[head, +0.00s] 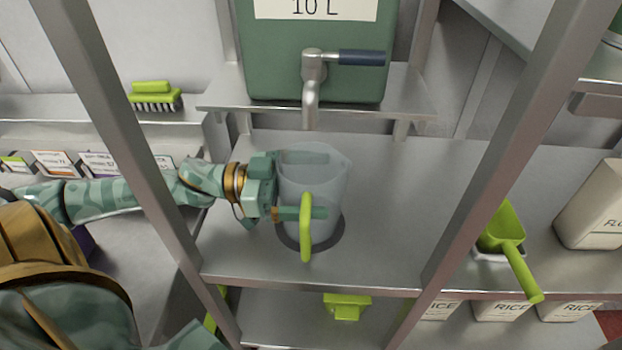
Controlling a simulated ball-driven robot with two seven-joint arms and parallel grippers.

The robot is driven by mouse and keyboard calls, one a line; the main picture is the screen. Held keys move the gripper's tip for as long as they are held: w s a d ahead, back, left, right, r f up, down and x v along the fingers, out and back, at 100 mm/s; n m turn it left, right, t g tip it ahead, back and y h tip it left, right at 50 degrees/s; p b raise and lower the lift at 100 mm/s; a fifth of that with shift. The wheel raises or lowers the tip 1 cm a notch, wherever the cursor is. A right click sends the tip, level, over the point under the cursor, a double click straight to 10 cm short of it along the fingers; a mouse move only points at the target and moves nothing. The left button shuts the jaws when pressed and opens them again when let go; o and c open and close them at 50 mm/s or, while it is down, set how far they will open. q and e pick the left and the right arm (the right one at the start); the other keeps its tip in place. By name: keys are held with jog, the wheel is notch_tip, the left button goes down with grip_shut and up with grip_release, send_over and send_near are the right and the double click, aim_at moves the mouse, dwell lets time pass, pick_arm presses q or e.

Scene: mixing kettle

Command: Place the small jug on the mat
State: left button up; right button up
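The small jug (325,185) is clear, with a bright green handle facing me. It stands upright on the middle shelf, below the tap. The mat (341,233) is a dark round patch under the jug, and most of it is covered. I cannot tell whether the jug's base touches it or hangs just above. My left gripper (300,186) comes in from the left with one finger on the jug's far side and one on its near side, behind the handle. It looks shut on the jug's body. My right gripper is not in view.
A green 10 L tank (275,60) with a tap (312,75) stands above the jug. Metal posts flank the shelf (400,190). A green brush (154,96) lies at left; a green scoop (502,230) is at right. The shelf right of the jug is clear.

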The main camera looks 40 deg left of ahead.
pick_arm(q)
jog(key=shift+r, duration=0.15)
jog(key=shift+r, duration=0.4)
jog(key=shift+s+a+r+p, duration=0.2)
jog(key=shift+a+p, duration=0.1)
jog(key=shift+p, duration=0.1)
jog(key=p+v, duration=0.4)
jog(key=v, duration=0.7)
jog(key=shift+a+p, duration=0.2)
jog(key=shift+p, duration=0.1)
jog(key=shift+f, duration=0.1)
